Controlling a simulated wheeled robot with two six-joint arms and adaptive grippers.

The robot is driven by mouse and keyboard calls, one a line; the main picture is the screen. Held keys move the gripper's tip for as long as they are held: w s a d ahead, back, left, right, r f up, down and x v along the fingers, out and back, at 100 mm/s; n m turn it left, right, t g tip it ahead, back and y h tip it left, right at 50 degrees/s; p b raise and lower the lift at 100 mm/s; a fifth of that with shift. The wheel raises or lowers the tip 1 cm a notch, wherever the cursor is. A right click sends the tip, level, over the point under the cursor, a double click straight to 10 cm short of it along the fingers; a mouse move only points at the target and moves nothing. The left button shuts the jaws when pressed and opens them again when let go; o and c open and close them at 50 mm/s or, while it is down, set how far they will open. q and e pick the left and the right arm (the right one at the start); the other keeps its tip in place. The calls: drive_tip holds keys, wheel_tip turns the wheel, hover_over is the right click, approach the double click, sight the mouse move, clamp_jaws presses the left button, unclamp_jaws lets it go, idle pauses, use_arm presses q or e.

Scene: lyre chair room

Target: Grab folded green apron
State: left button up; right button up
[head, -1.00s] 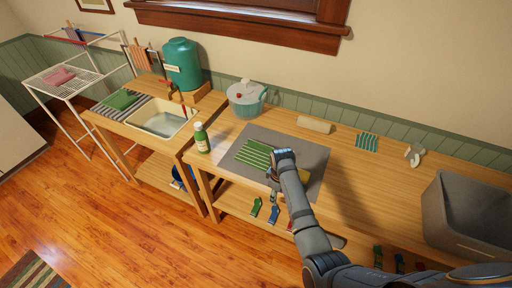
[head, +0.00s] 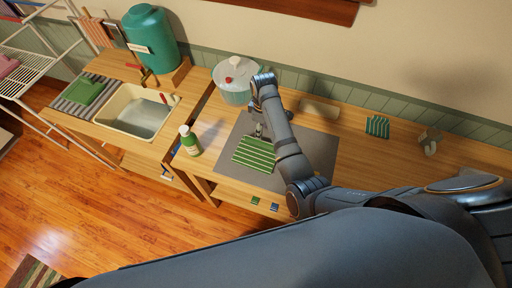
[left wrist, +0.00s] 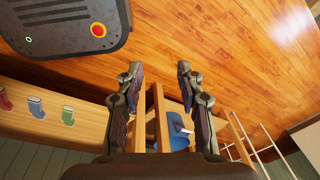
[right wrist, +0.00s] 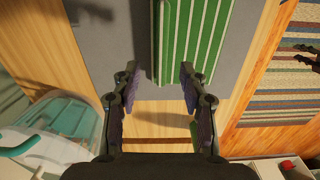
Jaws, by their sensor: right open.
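The folded green apron (head: 254,154), green with pale stripes, lies flat on a grey mat (head: 228,146) on the wooden counter. In the right wrist view the apron (right wrist: 190,45) is ahead of my right gripper (right wrist: 160,80), whose fingers are apart and empty. In the head view my right gripper (head: 259,131) points down at the apron's far edge; I cannot tell whether it touches. My left gripper (left wrist: 158,80) is open and empty low over the wooden floor, and does not show in the head view.
A sink (head: 135,110) and a plain green cloth (head: 83,90) are further left. A rolled item (head: 319,110) and a green rack (head: 377,126) are to the right.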

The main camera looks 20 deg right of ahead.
sight(256, 153)
wheel_tip(256, 153, down, 3)
drive_tip(key=shift+r, duration=0.15)
drive_tip(key=f+p, duration=0.1)
drive_tip(key=f, duration=0.2)
drive_tip(key=shift+a, duration=0.2)
wheel_tip(256, 153, down, 3)
drive_tip(key=shift+a, duration=0.1)
drive_tip(key=c, duration=0.9)
use_arm(q)
drive_tip(key=shift+w+r, duration=0.25)
drive_tip(key=shift+r, duration=0.55)
use_arm(e)
clamp_jaws()
